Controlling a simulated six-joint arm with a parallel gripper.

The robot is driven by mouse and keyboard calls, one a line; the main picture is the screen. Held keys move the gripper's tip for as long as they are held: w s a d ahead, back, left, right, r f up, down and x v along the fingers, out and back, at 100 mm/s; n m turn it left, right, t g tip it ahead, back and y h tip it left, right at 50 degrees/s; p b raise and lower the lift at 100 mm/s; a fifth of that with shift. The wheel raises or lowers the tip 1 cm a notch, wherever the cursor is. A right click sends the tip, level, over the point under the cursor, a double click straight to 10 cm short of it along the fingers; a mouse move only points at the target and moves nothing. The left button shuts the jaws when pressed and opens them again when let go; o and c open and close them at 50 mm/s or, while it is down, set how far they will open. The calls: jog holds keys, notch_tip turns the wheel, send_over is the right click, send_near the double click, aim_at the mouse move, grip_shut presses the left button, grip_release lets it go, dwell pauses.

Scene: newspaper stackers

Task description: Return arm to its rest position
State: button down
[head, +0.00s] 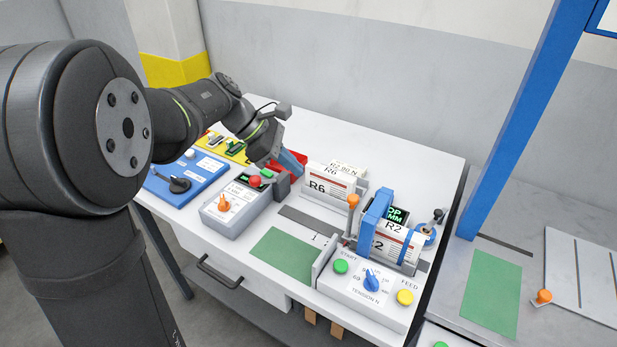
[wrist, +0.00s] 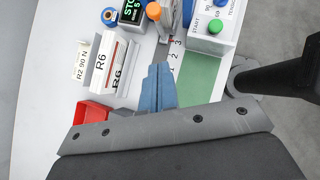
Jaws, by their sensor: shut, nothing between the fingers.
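My gripper (head: 289,163) is at the left part of the white table (head: 262,108) in the head view, above the table and close to the red tray. Its blue fingers are together with nothing between them, and they also show at the centre of the wrist view (wrist: 158,85). My arm reaches from the left over the back left of the table. The R6 newspaper bundle (head: 330,185) lies to the right of the gripper, apart from it. The R2 bundle (head: 392,242) sits at the blue strapping frame (head: 374,214).
A grey box with an orange knob (head: 233,207) and a blue panel (head: 186,179) stand at the left. A control box (head: 366,293) with green, blue and yellow controls is at the front right. A green mat (head: 283,254) is bare. A blue post (head: 507,120) rises at the right.

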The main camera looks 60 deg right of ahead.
jog(key=shift+w+a+r, duration=0.2)
jog(key=shift+w+r, duration=0.1)
jog(key=shift+r, duration=0.15)
jog(key=s+d+r+x, duration=0.1)
jog(key=x, duration=1.1)
jog(key=shift+s, duration=0.2)
jog(key=shift+d+f, duration=0.1)
